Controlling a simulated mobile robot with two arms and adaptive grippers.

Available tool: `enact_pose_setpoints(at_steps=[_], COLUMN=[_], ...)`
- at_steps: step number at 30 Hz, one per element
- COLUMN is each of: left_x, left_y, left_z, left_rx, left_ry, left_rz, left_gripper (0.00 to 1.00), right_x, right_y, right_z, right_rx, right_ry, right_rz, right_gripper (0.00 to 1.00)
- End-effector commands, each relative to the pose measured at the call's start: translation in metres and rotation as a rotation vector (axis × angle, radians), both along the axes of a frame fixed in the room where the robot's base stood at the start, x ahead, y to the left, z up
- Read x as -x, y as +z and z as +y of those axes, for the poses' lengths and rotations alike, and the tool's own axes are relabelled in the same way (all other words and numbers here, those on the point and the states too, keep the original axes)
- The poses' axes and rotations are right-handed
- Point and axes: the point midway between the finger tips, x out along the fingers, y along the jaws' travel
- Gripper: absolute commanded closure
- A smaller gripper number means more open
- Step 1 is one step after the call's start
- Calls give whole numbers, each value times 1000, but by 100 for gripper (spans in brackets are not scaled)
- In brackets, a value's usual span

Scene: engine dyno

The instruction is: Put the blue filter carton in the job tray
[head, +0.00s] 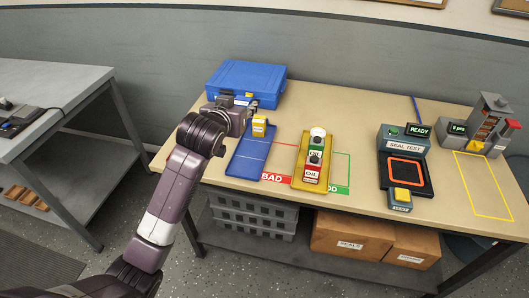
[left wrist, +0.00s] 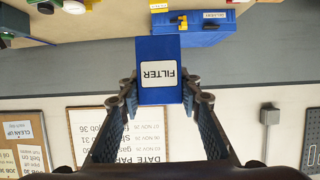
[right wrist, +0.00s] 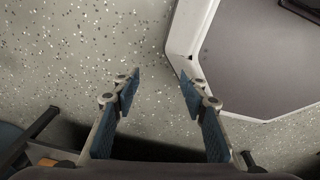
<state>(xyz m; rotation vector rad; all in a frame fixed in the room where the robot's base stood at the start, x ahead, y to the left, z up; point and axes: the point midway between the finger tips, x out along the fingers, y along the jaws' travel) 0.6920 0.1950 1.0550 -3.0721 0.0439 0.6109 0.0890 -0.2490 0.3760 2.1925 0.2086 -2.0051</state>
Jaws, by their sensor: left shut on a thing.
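The blue filter carton (left wrist: 159,72), with a white FILTER label, is between the fingertips of my left gripper (left wrist: 159,98), which is shut on it. In the head view my left gripper (head: 250,103) is in front of the blue case, above the far end of a flat blue tray (head: 246,158) with pale lines; the carton is mostly hidden there. I cannot read which tray is the job tray. My right gripper (right wrist: 158,90) is open and empty above the speckled floor.
A blue case (head: 246,77) stands behind the gripper. A yellow tray (head: 311,183) with red and green OIL-labelled items lies right of the blue tray, between BAD and GOOD zones. A seal tester (head: 405,143) stands further right. Bare tabletop (head: 350,120) lies between.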

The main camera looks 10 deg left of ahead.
Motion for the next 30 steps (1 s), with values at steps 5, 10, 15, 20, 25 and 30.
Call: enact_pose_setpoints(at_steps=[5,10,15,20,25,30], left_x=[1,2,1,0,1,1], left_y=[-43,-88,-129,-149,-166,-190], left_z=[1,0,0,0,0,0], left_rx=[-3,-2,-1,0,0,0], left_ry=[1,-1,0,0,-1,-1], left_rz=[10,8,6,2,4,3], left_gripper=[93,93,93,93,93,93], right_x=[0,0,0,-1,-1,-1], right_y=[2,4,4,5,4,4], right_z=[19,25,19,10,7,7], right_rx=[-22,-29,-22,-12,-9,-9], right_ry=[3,5,4,1,-1,-1], right_rz=[0,-1,-1,-3,-2,-2], right_gripper=[60,60,60,60,60,60])
